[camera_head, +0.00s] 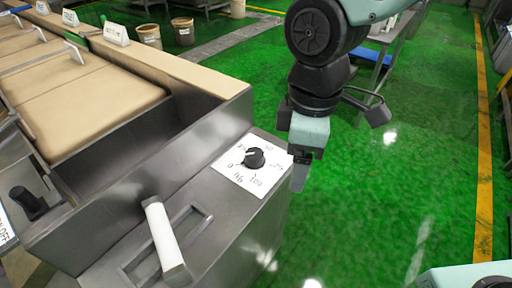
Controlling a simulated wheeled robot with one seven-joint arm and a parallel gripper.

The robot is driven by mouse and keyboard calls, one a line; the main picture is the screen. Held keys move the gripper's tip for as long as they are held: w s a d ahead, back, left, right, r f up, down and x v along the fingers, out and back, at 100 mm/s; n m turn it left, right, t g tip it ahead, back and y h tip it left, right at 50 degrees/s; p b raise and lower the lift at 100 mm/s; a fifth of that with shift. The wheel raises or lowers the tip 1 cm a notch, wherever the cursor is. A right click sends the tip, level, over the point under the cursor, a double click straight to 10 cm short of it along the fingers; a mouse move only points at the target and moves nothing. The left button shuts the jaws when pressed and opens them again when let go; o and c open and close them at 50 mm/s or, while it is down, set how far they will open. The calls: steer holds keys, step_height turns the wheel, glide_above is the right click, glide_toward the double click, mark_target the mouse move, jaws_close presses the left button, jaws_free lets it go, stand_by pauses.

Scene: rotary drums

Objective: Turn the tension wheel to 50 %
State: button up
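The tension wheel is a black round knob (256,157) on a white dial plate (233,176) on top of the steel machine. The plate is marked 0, 25, 50, 75 and 100 with a % sign. A small light mark on the knob seems to face left, towards the 0 to 25 side; its exact reading is too small to tell. My gripper (299,178) hangs just right of the plate, past the machine's edge over the green floor, apart from the knob. Its fingers point down and overlap in this view, so the gap between them is hidden.
A white handle (166,242) stands up from a slotted recess left of the knob. A black switch (29,203) with an ON/OFF label is at the far left. The beige belt (85,105) lies behind. Green floor right of the machine is open; a table (378,70) stands behind my arm.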

steer(key=w+a+f+n+p, duration=0.1)
steer(key=w+a+n, duration=0.25)
steer(key=w, duration=0.35)
steer(key=w+a+n+p, duration=0.2)
steer(key=w+n, duration=0.3)
steer(key=w, duration=0.1)
steer(key=n, duration=0.6)
glide_toward(255, 152)
steer(key=shift+m, duration=0.25)
step_height(255, 152, down, 10)
steer(key=p, duration=0.5)
steer(key=shift+s+f, duration=0.15)
steer(key=shift+f, duration=0.05)
steer(key=shift+c, duration=0.3)
steer(key=c, duration=0.9)
